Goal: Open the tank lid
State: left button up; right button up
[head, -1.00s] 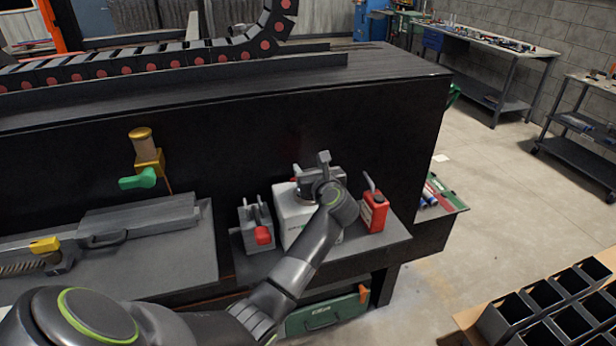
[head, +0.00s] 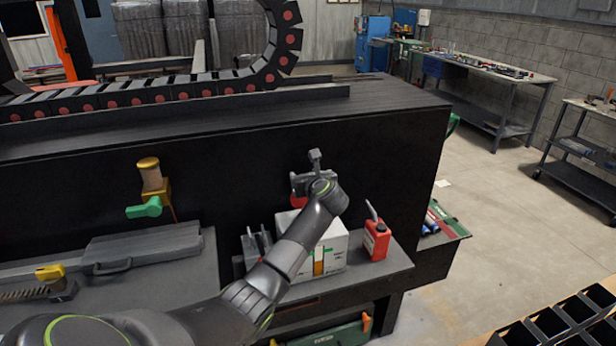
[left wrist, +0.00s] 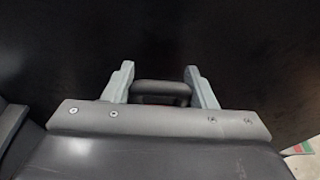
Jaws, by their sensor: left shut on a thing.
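The tank is a white box (head: 334,245) with a yellow gauge on its front, on the low shelf in the head view. My left forearm and wrist cover part of its top and left side. My left gripper (head: 308,178) is above the tank's back left. It is shut on the lid, whose red part (head: 297,202) shows below the jaws. In the left wrist view the two grey fingers (left wrist: 160,88) stand either side of a dark piece of the lid (left wrist: 162,91), with a little red below. Whether the lid still touches the tank is hidden. My right gripper is not in view.
A red oil can (head: 376,241) stands close to the tank's right. A grey clamp-like block (head: 256,245) is at its left, partly behind my arm. The black machine wall (head: 400,165) rises behind. A green-handled valve (head: 148,207) juts from it at left.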

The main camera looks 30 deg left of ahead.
pick_arm(q)
jog(key=shift+s+a+f, duration=0.1)
jog(key=shift+a+f, duration=0.05)
jog(key=shift+f, duration=0.4)
jog(key=o, duration=1.1)
jog(key=shift+o, duration=0.2)
jog(key=shift+a, duration=0.3)
jog(key=shift+d+r, duration=0.2)
jog(key=shift+d, duration=0.2)
jog(key=b+v, duration=0.5)
jog(key=v, duration=1.1)
jog(key=shift+s+r, duration=0.2)
jog(key=shift+r, duration=0.05)
jog(key=shift+d, duration=0.1)
